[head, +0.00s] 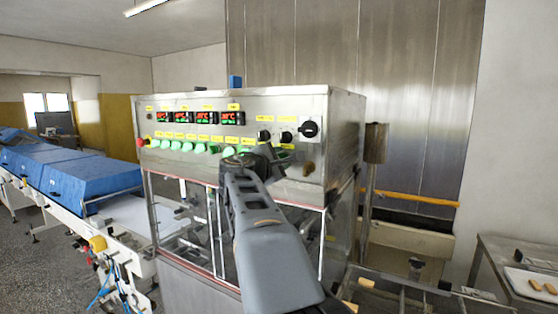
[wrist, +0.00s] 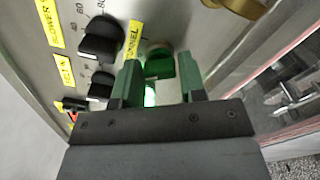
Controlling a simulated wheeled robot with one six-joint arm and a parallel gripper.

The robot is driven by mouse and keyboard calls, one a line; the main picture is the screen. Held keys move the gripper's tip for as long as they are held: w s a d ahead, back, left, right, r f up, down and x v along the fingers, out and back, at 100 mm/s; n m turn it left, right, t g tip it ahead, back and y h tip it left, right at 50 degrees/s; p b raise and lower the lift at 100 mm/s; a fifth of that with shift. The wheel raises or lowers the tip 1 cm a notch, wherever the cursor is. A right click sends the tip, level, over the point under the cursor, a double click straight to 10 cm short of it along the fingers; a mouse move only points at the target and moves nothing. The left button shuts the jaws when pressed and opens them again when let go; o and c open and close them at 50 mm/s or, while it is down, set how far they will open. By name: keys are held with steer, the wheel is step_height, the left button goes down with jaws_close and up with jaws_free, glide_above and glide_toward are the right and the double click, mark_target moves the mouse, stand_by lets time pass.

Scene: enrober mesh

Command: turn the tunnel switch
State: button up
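The tunnel switch (wrist: 160,67) is a green knob on the steel panel, beside a yellow label (wrist: 133,40) whose visible letters end in "NNEL". In the wrist view my gripper (wrist: 159,72) is open, with one finger on each side of the switch. A gap shows at the left finger; the right finger is very close, and I cannot tell if it touches. A bright green lit part shows between the fingers. In the head view my gripper (head: 262,160) is at the lower right of the control panel and hides the switch.
Black dials (wrist: 100,40) sit left of the fingers and a brass fitting (wrist: 245,5) is above right. The steel control cabinet (head: 335,140) carries red displays (head: 207,118), a row of green switches (head: 187,147) and a red button (head: 141,142). A conveyor with blue covers (head: 90,180) runs left.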

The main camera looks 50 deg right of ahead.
steer(key=c, duration=0.5)
steer(key=shift+f+m+b, duration=0.1)
steer(key=shift+m+b, duration=0.2)
steer(key=shift+b, duration=0.2)
steer(key=shift+m+b, duration=4.95)
steer(key=shift+m, duration=0.65)
steer(key=o, duration=0.6)
